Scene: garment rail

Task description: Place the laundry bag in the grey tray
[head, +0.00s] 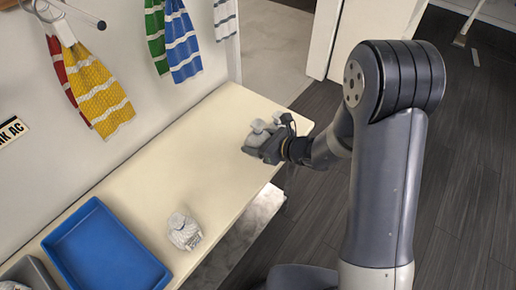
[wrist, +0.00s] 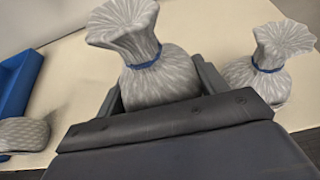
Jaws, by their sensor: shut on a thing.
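My gripper (head: 262,142) is over the far end of the cream table, shut on a laundry bag. In the wrist view this bag (wrist: 158,78) is pale, patterned and tied with a blue band, upright between the two fingers, its lower part hidden by the gripper. In the head view it is small and partly hidden, so I cannot tell whether it touches the table. The grey tray (head: 32,271) is at the lower left corner of the head view, cut off by the frame edge.
A second similar bag (wrist: 268,62) stands right of my gripper in the wrist view. Another pale bag (head: 185,232) sits by the blue tray (head: 105,246). Striped cloths (head: 96,88) hang on the wall. The table's middle (head: 185,165) is clear.

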